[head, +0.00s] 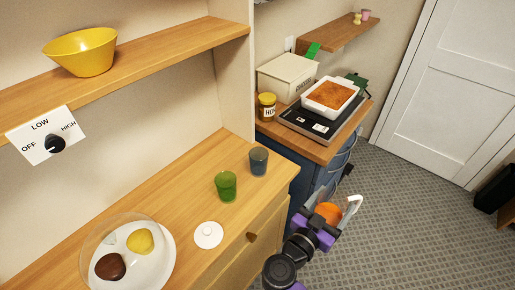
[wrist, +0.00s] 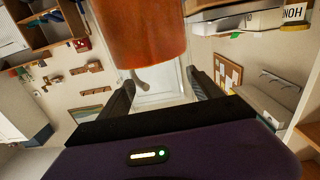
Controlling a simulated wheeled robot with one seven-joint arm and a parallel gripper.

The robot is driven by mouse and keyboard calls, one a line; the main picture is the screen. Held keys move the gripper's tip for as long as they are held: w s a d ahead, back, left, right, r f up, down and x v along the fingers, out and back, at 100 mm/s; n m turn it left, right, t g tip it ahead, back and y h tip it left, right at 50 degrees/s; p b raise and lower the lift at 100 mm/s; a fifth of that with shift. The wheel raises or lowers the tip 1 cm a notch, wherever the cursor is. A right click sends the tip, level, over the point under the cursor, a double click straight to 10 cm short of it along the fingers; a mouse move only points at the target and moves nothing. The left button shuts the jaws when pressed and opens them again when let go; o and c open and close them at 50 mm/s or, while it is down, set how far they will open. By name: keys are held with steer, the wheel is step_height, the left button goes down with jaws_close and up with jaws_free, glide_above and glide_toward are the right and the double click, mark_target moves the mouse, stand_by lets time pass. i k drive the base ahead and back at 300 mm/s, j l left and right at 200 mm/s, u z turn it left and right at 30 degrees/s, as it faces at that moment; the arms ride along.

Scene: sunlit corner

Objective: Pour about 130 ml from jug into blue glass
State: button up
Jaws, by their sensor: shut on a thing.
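The blue glass (head: 258,161) stands upright on the wooden counter, near its right end. My gripper (head: 333,218) is out past the counter's front edge, over the floor, lower right of the blue glass and apart from it. It is shut on the orange jug (head: 327,211), which is partly hidden by my gripper. In the wrist view the jug (wrist: 145,30) fills the top middle as an orange-brown body, with a small pale curved part below it between the fingers. The jug's opening and its contents do not show clearly.
A green glass (head: 226,187) stands close left of the blue glass. A white lid (head: 208,235) and a plate (head: 155,270) with food under a clear cover are nearer. A honey jar (head: 266,107) and a white dish (head: 347,107) stand on the farther counter. A shelf overhangs the counter.

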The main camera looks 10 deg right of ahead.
mark_target(259, 156)
steer(key=i, duration=0.9)
